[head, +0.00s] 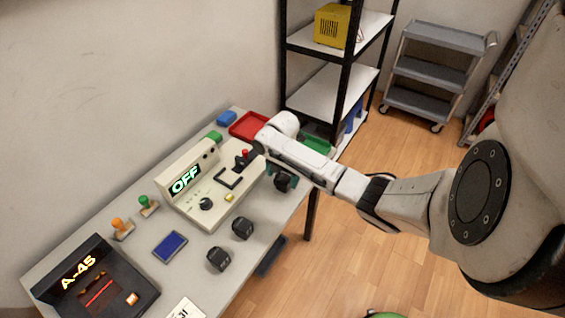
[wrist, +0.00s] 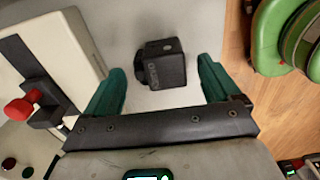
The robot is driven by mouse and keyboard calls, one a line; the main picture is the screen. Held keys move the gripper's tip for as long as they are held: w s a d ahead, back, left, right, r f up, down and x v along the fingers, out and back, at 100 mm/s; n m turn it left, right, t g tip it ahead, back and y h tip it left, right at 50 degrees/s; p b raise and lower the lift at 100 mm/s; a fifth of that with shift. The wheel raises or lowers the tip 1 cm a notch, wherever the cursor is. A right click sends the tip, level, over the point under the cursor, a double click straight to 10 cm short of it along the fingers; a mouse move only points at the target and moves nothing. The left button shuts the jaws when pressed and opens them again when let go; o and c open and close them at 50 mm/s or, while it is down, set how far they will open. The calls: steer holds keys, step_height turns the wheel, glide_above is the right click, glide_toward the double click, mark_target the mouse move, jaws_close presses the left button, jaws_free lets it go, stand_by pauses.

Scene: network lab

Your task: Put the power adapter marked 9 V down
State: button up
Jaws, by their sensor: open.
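In the wrist view a black power adapter (wrist: 165,62) sits on the grey table top between the teal fingers of my gripper (wrist: 161,72). The fingers are open, with a gap on both sides of the adapter. The marking on its side is too small to read. In the head view my gripper (head: 281,177) is over the table's right edge, beside the control box, with the dark adapter (head: 283,185) partly hidden at its fingers. Two more black adapters, one nearer the box (head: 242,228) and one in front (head: 219,259), stand on the table; their marks are unreadable.
The beige control box (head: 190,184) showing OFF, with a red-knobbed lever (wrist: 20,108), is close on the gripper's left in the wrist view. A red tray (head: 249,126) lies at the far end. The table's edge is close on the right, with green reels (wrist: 275,38) beyond.

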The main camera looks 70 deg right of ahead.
mark_target(282, 178)
step_height(282, 178, up, 10)
steer(key=b, duration=0.1)
steer(key=w+a+m+t, duration=0.2)
steer(key=w+a, duration=0.6)
steer(key=a, duration=0.4)
steer(key=a+f+m, duration=0.1)
steer(key=a+m, duration=0.1)
steer(key=a, duration=0.4)
steer(key=s+a+f+m+y, duration=0.1)
steer(key=a+m, duration=0.1)
steer(key=a, duration=0.4)
steer(key=s+a+f+m+y, duration=0.1)
steer(key=a+m, duration=0.1)
steer(key=a, duration=0.5)
steer(key=shift+s+f+t, duration=0.2)
steer(key=shift+f+t, duration=0.1)
steer(key=shift+t, duration=0.1)
steer(key=s+f+m+g+h, duration=0.1)
steer(key=s+m, duration=0.7)
steer(key=s, duration=0.9)
steer(key=shift+s+a+f+g+h, duration=0.3)
steer(key=shift+a+g+h, duration=0.1)
steer(key=shift+h, duration=0.2)
